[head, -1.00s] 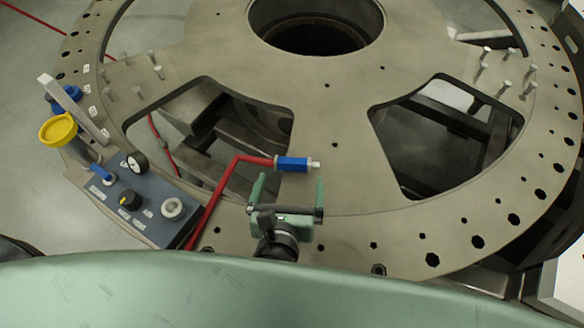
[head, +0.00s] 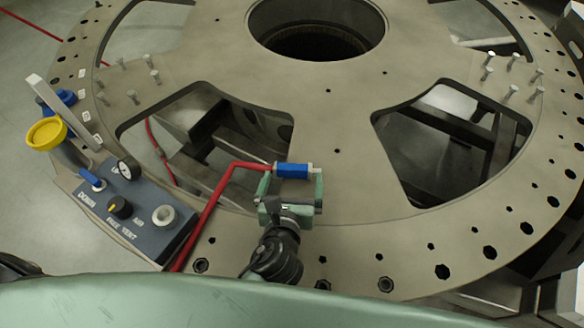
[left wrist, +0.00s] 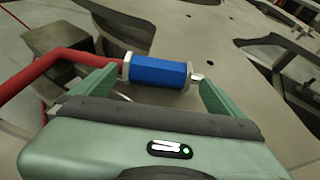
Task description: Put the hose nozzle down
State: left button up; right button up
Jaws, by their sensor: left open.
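The hose nozzle (head: 292,171) is a blue cylinder with pale ends on a red hose (head: 215,203). It lies at the inner part of the turret plate (head: 375,232), beside a cut-out. My left gripper (head: 291,178) is open, with its fingertips at the two ends of the nozzle. In the left wrist view the blue nozzle (left wrist: 158,72) lies across the gap between the green fingers, near their tips. The fingers are not closed on it. My right gripper is not seen.
A control box (head: 128,205) with a gauge, a black knob and a yellow cap (head: 46,133) stands at the left. Several bolts (head: 510,90) stand upright on the plate. Large cut-outs (head: 455,140) and a round central hole (head: 316,38) open in the plate.

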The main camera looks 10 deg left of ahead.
pick_arm(q)
jog(key=shift+w+f, duration=0.15)
jog(key=shift+w, duration=0.05)
jog(key=c, duration=1.7)
